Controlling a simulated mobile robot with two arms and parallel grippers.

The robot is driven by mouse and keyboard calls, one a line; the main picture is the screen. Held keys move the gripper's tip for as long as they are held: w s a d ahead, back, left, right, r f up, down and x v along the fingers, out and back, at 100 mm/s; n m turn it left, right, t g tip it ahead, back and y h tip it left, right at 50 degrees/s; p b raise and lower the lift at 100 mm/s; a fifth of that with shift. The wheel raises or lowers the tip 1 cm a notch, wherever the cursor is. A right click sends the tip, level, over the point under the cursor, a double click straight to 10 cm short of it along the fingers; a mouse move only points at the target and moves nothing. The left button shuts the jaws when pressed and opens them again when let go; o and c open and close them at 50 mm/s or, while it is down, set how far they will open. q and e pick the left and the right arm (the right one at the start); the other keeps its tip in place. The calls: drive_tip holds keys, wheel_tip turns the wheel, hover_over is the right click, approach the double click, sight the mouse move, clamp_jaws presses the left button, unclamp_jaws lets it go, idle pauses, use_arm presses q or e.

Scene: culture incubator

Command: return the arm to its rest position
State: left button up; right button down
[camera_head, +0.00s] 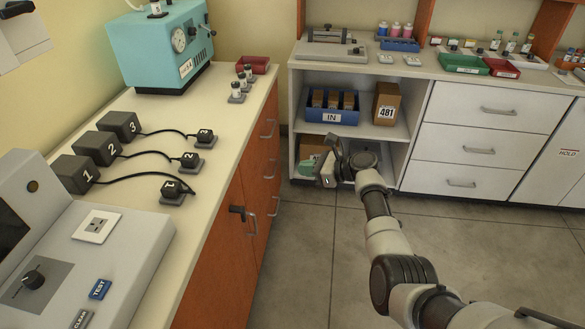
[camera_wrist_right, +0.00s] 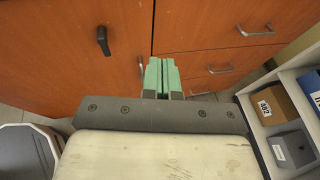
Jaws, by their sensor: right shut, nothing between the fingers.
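My right arm (camera_head: 384,236) reaches in from the lower right of the head view, out over the open floor. My right gripper (camera_head: 309,167) is at its far end, in front of the lower shelf of the white cabinet. In the right wrist view the two green fingers of the gripper (camera_wrist_right: 162,76) are together, with nothing between them. They point toward the orange cabinet doors (camera_wrist_right: 75,45), and I cannot tell the exact gap. My left arm and left gripper are not in view.
The white shelf unit (camera_head: 295,110) holds a blue IN bin (camera_head: 331,117) and a box marked 481 (camera_head: 386,103).

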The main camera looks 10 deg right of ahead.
drive_tip(key=s+d+f+n+g+h, duration=0.1)
drive_tip(key=s+f+n+h, duration=0.2)
drive_tip(key=s+f, duration=0.55)
drive_tip(key=s+d+f+n+g+h, duration=0.1)
drive_tip(key=s+f+n+g+h, duration=0.15)
drive_tip(key=s+f, duration=0.65)
drive_tip(key=s+d+f+n+g+h, duration=0.1)
drive_tip(key=s+f+n+h, duration=0.2)
drive_tip(key=f, duration=1.1)
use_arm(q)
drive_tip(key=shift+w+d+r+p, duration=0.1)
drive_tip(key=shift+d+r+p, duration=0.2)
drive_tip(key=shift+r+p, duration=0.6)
use_arm(e)
drive_tip(key=s+f+n+g+h, duration=0.1)
drive_tip(key=s+f+n, duration=0.3)
drive_tip(key=s, duration=0.9)
drive_tip(key=s+f+n+g+h, duration=0.1)
drive_tip(key=s+f+n, duration=0.4)
drive_tip(key=s+n, duration=0.4)
drive_tip(key=s+f+n+g+h, duration=0.1)
drive_tip(key=s+f+n, duration=0.3)
drive_tip(key=s, duration=1.4)
drive_tip(key=shift+d+f+n, duration=0.25)
drive_tip(key=shift+f+n, duration=0.15)
drive_tip(key=shift+n, duration=0.75)
